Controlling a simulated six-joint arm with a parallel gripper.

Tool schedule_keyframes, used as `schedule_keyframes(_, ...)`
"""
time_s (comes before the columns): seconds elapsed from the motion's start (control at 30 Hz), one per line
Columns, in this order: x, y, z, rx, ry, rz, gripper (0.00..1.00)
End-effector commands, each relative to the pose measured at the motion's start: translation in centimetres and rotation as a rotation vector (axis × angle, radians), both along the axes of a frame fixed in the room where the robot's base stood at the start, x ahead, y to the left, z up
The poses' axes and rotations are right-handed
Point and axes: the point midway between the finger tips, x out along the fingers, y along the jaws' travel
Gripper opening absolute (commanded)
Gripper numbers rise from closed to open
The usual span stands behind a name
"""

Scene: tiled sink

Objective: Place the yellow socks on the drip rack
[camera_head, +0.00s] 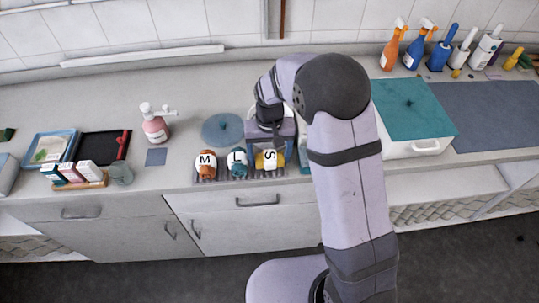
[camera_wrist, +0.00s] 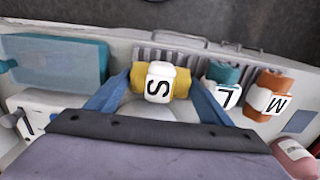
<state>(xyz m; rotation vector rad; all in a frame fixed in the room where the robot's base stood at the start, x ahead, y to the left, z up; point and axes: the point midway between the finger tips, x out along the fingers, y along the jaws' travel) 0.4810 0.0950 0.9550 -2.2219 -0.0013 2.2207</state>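The yellow socks (camera_head: 262,160), a roll with a white "S" band, sit at the right end of the grey ridged drip rack (camera_head: 238,176), at the counter's front edge. They also show in the wrist view (camera_wrist: 180,84), overlapping the end of the rack (camera_wrist: 205,63). My gripper (camera_head: 270,156) is directly over them, pointing down. Its two blue fingers (camera_wrist: 160,84) stand wide apart, one at each end of the roll. I cannot tell whether they press on it or only straddle it. The roll's underside is hidden.
Teal "L" socks (camera_head: 237,163) and orange-brown "M" socks (camera_head: 206,165) sit left of the yellow ones. A pink pump bottle (camera_head: 155,128) stands further left, and a round blue-grey disc (camera_head: 222,129) lies behind. A teal-topped white box (camera_head: 410,115) is at right.

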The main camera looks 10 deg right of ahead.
Motion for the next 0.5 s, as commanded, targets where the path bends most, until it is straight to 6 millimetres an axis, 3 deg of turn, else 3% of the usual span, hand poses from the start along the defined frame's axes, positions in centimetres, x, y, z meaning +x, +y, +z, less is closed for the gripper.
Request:
schedule_keyframes(0.27,0.0,0.0,0.2,0.0,0.0,0.0,0.73)
schedule_keyframes(0.5,0.1,0.0,2.0,0.001,-0.004,0.0,0.73)
